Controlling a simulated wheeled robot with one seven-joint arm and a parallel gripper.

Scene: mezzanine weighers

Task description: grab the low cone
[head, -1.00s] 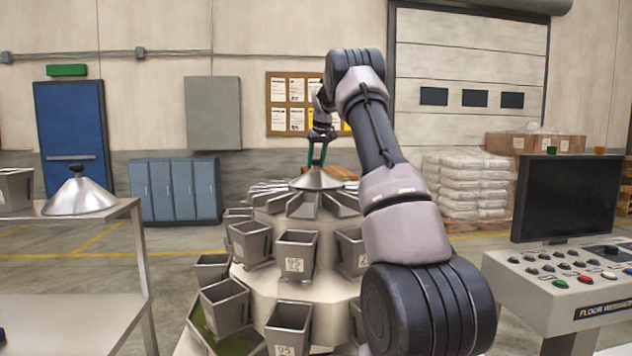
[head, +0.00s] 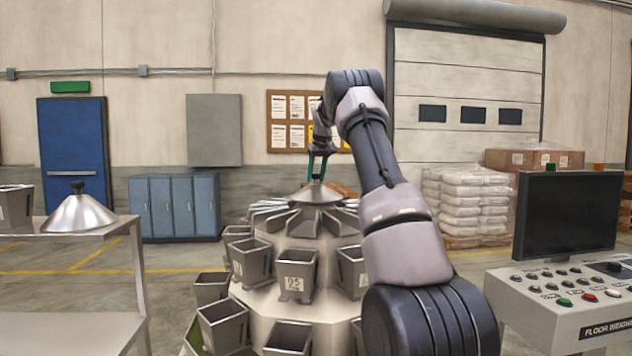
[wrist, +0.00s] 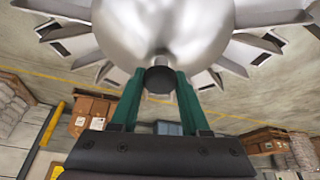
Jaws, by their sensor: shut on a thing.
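A shallow silver cone (head: 314,195) sits on top of the round weigher, above its ring of radial troughs. In the wrist view the cone (wrist: 160,30) fills the top middle, with its dark round knob (wrist: 160,80) pointing at my gripper. My gripper (head: 318,178) comes down on the cone from above. Its green fingers (wrist: 160,76) are shut on the knob, one on each side. I see no clear gap under the cone. A second, steeper silver cone (head: 78,212) with a black knob stands on the cart at the left.
Several metal buckets (head: 296,276) hang around the weigher. The steel cart (head: 125,226) stands at the left, with a bucket (head: 15,207) beside the steeper cone. A control console (head: 560,300) with a dark monitor (head: 567,228) stands at the right. Open floor lies behind the weigher.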

